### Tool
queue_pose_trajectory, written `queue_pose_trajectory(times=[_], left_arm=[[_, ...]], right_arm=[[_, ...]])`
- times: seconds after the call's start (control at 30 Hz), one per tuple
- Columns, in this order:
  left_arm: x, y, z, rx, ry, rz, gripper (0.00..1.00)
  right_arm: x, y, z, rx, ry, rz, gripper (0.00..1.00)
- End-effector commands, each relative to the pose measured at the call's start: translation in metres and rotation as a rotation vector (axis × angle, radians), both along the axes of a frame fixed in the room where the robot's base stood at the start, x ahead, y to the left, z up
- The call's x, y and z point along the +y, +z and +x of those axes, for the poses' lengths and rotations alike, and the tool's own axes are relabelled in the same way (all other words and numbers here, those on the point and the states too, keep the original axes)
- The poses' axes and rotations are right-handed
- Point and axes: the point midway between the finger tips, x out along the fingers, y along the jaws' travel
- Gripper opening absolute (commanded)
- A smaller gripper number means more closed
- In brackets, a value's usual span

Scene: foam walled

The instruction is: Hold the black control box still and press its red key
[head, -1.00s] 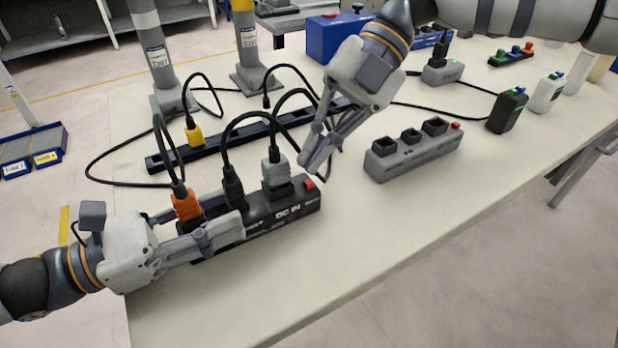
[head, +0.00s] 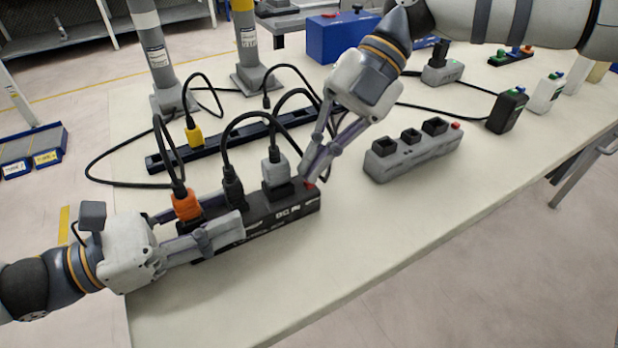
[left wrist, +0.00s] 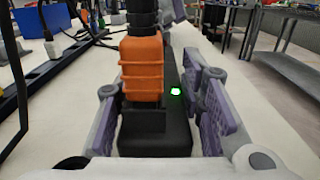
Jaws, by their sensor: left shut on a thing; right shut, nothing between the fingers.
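The black control box (head: 268,226) lies on the table with an orange plug (head: 186,204), a black plug and a grey plug (head: 276,168) standing in it. My left gripper (head: 205,228) is shut on the box's near-left end, one finger along each long side; the left wrist view shows the box (left wrist: 158,140) between the fingers and a lit green light (left wrist: 175,91) on its top. My right gripper (head: 311,177) is shut and empty, its fingertips at the red key (head: 311,185) on the box's right end. The fingertips partly cover the key; contact appears likely but the press depth cannot be told.
A grey socket box (head: 415,156) with a red key stands to the right. A long black power strip (head: 232,135) with a yellow plug (head: 193,134) lies behind, with looping cables. The table's front is clear.

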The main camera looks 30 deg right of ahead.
Motion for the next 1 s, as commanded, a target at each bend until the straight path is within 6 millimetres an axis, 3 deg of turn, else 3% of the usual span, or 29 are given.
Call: queue_pose_trajectory(times=[1.0], left_arm=[[0.0001,-0.0007,0.0001,0.0,0.0,0.002,0.01]], right_arm=[[0.0001,-0.009,0.0001,0.001,-0.001,0.0,0.0]])
